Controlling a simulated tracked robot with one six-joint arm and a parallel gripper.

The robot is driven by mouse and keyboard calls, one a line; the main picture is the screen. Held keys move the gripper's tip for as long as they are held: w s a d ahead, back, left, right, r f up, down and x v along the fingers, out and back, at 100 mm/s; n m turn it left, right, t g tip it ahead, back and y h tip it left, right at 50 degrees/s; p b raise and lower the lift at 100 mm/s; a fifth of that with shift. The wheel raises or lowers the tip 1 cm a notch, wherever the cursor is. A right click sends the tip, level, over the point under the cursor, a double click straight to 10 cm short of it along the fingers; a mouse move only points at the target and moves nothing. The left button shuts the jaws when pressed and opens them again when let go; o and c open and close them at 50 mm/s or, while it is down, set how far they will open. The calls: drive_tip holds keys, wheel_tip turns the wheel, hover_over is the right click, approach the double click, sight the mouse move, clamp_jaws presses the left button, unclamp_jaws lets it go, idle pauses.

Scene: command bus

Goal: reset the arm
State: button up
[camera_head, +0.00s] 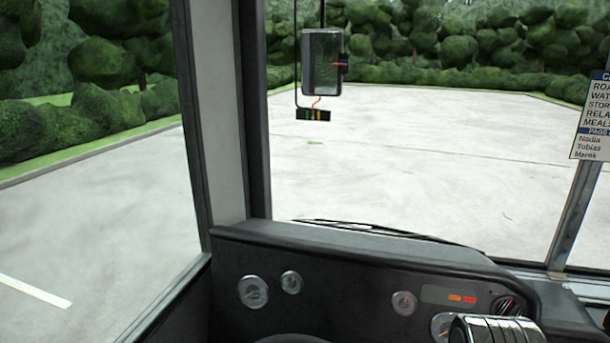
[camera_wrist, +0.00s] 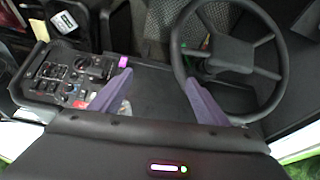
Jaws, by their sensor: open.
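My gripper (camera_wrist: 158,77) shows in the wrist view as two purple fingers spread well apart. It is open, and I see nothing held between the fingers. Dark cab surface lies behind the gap between them. The gripper does not show in the head view, and most of my arm is out of sight.
The steering wheel (camera_wrist: 283,80) is right of the fingers in the wrist view. A switch panel (camera_wrist: 75,72) is on the left. The head view shows the dashboard (camera_head: 340,265), a hanging mirror (camera_head: 321,62) and a printed sign (camera_head: 594,120) at the right.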

drive_tip(key=a+r+n+t, duration=0.2)
drive_tip(key=a+r, duration=0.3)
drive_tip(key=shift+y, duration=0.3)
drive_tip(key=shift+s, duration=0.1)
